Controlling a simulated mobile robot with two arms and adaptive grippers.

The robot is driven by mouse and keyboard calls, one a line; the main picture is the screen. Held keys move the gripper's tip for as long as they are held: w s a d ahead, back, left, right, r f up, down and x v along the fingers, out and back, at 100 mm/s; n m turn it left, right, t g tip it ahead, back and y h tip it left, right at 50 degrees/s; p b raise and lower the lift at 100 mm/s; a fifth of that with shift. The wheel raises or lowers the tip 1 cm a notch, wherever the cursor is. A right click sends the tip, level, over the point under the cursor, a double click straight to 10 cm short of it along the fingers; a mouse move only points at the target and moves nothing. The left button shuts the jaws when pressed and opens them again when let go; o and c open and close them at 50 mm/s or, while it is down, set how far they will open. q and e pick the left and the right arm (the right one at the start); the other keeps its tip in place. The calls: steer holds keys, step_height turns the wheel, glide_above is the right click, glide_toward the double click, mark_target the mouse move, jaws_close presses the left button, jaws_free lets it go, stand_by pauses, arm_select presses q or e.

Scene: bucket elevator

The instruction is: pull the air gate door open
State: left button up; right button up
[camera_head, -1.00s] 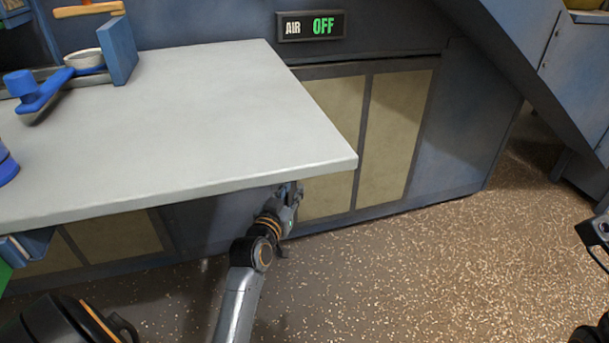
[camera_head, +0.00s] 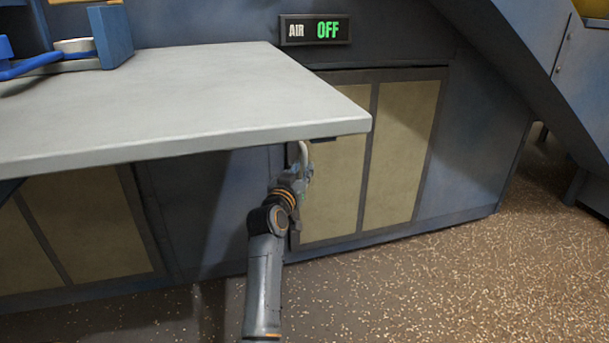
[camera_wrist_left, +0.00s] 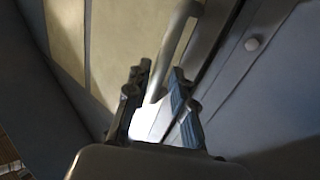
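The air gate door, with two tan panels (camera_head: 402,155) in a dark frame, stands below the AIR OFF sign, partly behind the table corner. It looks shut. Its pale curved handle (camera_head: 303,152) shows just under the table corner. My left gripper (camera_head: 304,170) is at the lower part of this handle. In the left wrist view the handle (camera_wrist_left: 176,38) runs down between the two fingers of the left gripper (camera_wrist_left: 158,92). The fingers are apart, with a gap beside the bar. The handle's lower end is lost in glare. My right gripper is out of view.
The AIR sign (camera_head: 314,30) reads OFF. A blue sloped structure (camera_head: 545,75) stands at right. The speckled floor (camera_head: 450,285) in front of the door is clear.

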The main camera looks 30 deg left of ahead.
arm_select(q)
steer(key=shift+b+x, duration=0.35)
steer(key=shift+x, duration=0.85)
jaws_close()
steer(key=shift+d, duration=0.1)
